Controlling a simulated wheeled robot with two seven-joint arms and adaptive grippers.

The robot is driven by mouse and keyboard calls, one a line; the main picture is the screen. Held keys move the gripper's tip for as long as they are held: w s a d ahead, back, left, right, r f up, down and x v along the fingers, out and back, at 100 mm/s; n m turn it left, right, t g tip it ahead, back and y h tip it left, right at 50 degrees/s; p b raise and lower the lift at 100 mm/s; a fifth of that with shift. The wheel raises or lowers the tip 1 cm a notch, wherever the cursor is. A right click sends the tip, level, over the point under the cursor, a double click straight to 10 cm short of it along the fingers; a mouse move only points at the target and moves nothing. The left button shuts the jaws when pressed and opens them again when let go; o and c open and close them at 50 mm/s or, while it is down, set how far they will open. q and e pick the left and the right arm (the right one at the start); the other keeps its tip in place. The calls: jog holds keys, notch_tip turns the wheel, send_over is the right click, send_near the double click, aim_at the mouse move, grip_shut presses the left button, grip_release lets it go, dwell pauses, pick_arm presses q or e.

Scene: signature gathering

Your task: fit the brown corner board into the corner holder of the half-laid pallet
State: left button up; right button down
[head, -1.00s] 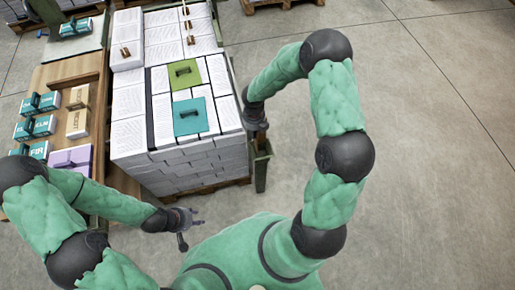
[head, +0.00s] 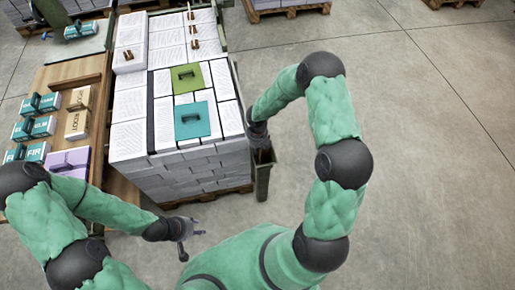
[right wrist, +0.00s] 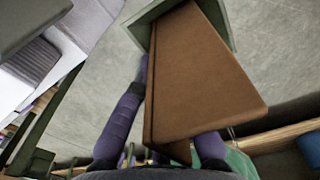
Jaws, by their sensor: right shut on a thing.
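My right gripper (head: 259,138) is shut on the brown corner board (right wrist: 203,78), beside the right side of the half-laid pallet stack (head: 180,165). In the right wrist view the board is a long folded brown piece between my purple fingers. Its far end lies inside the grey-green rim of the corner holder (right wrist: 147,22); how deep it sits is hidden. In the head view the holder (head: 263,180) is a green post at the stack's near right corner, and my gripper covers most of the board. My left gripper (head: 192,243) is open and empty in front of the stack.
A wooden bench (head: 110,185) with boxes stands along the left. Other pallets stand at the far edge. The floor to the right (head: 430,180) is clear.

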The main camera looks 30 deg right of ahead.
jog(key=shift+f, duration=0.3)
jog(key=c, duration=1.3)
grip_release()
jog(key=shift+c, duration=0.2)
